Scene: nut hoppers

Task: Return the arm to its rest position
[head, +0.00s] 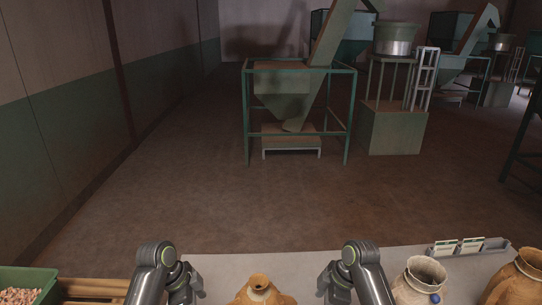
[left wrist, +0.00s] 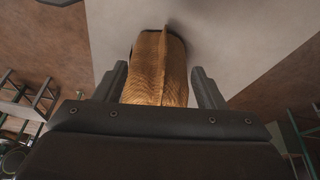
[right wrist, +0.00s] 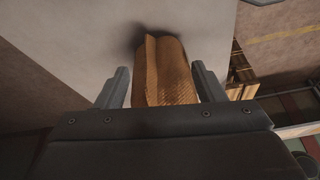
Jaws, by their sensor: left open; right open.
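My left arm (head: 155,272) and my right arm (head: 362,270) reach in at the bottom of the head view, one on each side of a tan sack (head: 260,288) with a gathered neck. Their fingertips are cut off there. In the left wrist view my left gripper (left wrist: 160,68) is open. In the right wrist view my right gripper (right wrist: 161,68) is open. A brown, woven-looking thing shows between the fingers in the left wrist view (left wrist: 150,75) and in the right wrist view (right wrist: 170,75), apart from the fingers. It seems to be the tan sack.
The pale tabletop (head: 225,262) has an open sack (head: 418,280), another brown sack (head: 518,280) and a grey tray with cards (head: 490,250) at right. A green crate (head: 42,285) of small pieces is at left. Beyond, open floor (head: 200,190) leads to a green-framed hopper (head: 285,100).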

